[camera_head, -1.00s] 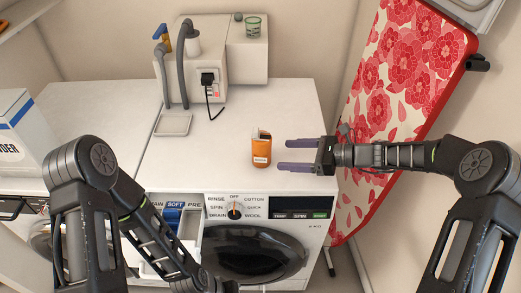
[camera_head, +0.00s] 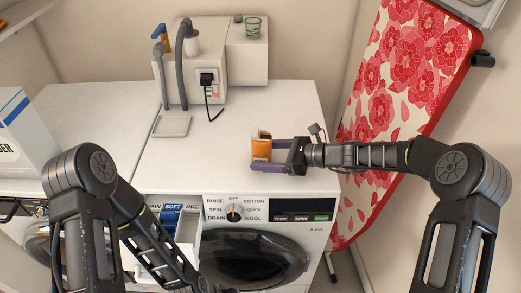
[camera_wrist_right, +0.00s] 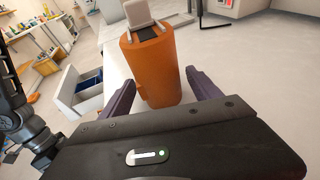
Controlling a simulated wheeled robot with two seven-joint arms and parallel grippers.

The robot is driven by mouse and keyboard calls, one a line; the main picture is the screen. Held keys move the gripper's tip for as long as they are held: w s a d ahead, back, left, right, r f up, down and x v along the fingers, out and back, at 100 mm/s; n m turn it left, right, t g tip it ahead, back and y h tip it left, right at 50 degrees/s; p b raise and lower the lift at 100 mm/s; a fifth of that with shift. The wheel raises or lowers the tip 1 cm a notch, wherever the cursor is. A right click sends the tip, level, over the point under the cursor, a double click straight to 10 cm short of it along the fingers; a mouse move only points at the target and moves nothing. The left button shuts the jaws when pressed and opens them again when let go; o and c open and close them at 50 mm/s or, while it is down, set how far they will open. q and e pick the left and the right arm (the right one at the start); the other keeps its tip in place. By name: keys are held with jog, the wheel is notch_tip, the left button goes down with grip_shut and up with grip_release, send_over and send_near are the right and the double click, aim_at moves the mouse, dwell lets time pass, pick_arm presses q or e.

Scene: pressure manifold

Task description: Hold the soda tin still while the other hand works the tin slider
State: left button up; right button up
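The orange soda tin (camera_head: 261,146) stands upright on the white washer top, near its front right. My right gripper (camera_head: 262,154) reaches in from the right. Its two purple fingers lie on either side of the tin. In the right wrist view the fingers (camera_wrist_right: 163,88) stand apart, with a gap showing at the right finger; contact at the left one is unclear. My left arm runs down to the bottom edge, and its gripper is out of view.
The detergent drawer (camera_head: 188,225) is pulled out at the front. A floral ironing board (camera_head: 400,85) leans at the right.

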jog(key=c, duration=0.9)
